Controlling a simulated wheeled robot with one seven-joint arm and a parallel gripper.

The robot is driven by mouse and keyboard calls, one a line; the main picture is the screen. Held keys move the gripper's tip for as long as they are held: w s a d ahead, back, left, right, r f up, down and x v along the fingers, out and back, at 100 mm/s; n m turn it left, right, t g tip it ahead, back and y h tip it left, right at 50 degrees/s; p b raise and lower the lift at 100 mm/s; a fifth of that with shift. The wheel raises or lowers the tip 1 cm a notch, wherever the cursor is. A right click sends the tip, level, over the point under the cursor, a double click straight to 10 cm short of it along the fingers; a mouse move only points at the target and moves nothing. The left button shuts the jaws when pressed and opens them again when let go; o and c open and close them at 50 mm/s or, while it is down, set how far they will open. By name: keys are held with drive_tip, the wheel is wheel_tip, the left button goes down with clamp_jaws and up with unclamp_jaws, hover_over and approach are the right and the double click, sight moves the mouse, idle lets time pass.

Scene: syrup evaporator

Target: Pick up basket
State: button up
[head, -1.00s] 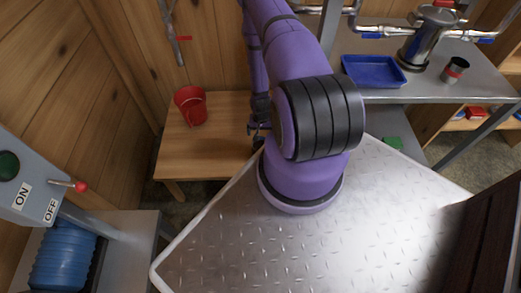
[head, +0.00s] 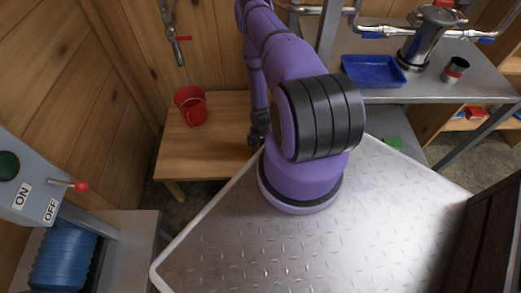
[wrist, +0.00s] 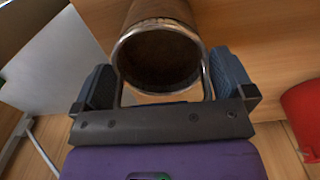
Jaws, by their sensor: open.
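In the wrist view, a round, brown, open-mouthed container (wrist: 165,10) with a shiny metal rim lies between my gripper's (wrist: 160,78) two fingers. It looks like the basket, though I cannot be sure. Its mouth faces the camera, and a thin metal loop runs down at both sides of the rim. The fingers are apart, one on each side; I cannot tell if either touches it. In the head view, my gripper (head: 254,140) is small and low beside the wooden table's right end, partly hidden by my arm. The brown container is hidden there.
A red bucket (head: 190,106) stands on the wooden table (head: 195,150), left of my gripper. A blue tray (head: 373,72) and a metal cup (head: 455,70) are on the metal bench at right. A grey switch box (head: 25,180) is at far left.

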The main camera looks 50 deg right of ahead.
drive_tip(key=c, duration=1)
drive_tip(key=shift+o, duration=0.2)
drive_tip(key=shift+r, duration=0.15)
